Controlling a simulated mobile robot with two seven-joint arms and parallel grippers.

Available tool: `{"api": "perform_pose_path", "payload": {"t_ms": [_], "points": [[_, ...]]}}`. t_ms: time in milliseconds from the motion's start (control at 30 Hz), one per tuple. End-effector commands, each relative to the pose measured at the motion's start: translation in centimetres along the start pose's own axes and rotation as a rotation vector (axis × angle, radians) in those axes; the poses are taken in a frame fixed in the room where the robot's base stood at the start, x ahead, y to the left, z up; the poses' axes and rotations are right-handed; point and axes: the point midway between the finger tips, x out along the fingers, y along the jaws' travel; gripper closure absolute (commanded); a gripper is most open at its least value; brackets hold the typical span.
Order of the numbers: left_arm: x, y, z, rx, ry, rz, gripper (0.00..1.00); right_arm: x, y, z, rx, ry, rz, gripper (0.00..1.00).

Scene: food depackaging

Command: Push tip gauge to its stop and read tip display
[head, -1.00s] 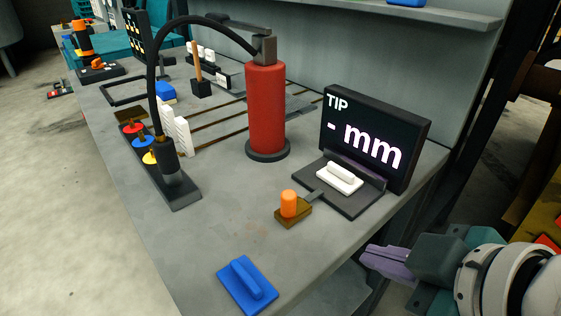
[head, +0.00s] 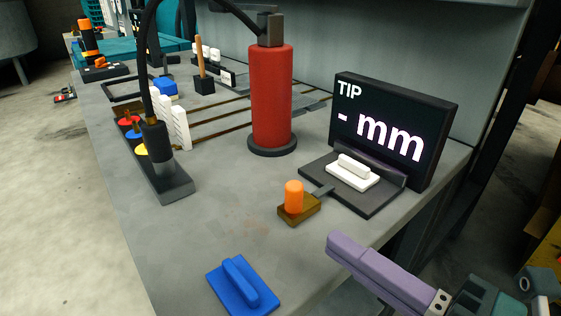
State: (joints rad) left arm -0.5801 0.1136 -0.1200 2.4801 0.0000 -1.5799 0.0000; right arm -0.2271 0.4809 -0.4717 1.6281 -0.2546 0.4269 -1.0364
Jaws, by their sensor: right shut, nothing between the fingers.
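The tip gauge is a brass block with an orange knob (head: 294,197), joined by a short grey bar to a dark base plate (head: 369,204). A white handled piece (head: 352,172) lies on that plate. The tip display (head: 392,128) stands upright behind it and reads "TIP" and "- mm", with no number. My right gripper (head: 338,245), with purple fingers, is shut and empty. It appears in front of the gauge, at the bench's right front edge, apart from the knob. My left gripper is out of view.
A blue handled block (head: 243,284) lies at the near bench edge. A red cylinder (head: 271,98) stands behind the gauge. A black holder with a hose and coloured knobs (head: 172,184) is at left. The bench between them is clear.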

Motion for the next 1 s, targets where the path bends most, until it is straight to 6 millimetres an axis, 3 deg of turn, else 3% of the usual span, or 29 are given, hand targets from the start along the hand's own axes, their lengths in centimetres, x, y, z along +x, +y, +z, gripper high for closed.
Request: {"api": "perform_pose_path", "payload": {"t_ms": [200, 433, 900, 1000], "points": [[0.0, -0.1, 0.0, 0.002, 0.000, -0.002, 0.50, 4.2, 0.2, 0.1, 0.001, -0.001, 0.004, 1.00], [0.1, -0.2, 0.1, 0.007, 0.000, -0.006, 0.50, 7.5, 0.1, 0.1, 0.003, -0.002, 0.001, 1.00], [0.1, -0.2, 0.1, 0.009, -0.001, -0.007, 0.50, 8.4, 0.1, 0.1, 0.003, -0.001, 0.000, 1.00], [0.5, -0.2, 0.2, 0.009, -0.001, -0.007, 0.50, 8.3, -0.1, 0.9, 0.001, -0.002, -0.001, 1.00]]}}
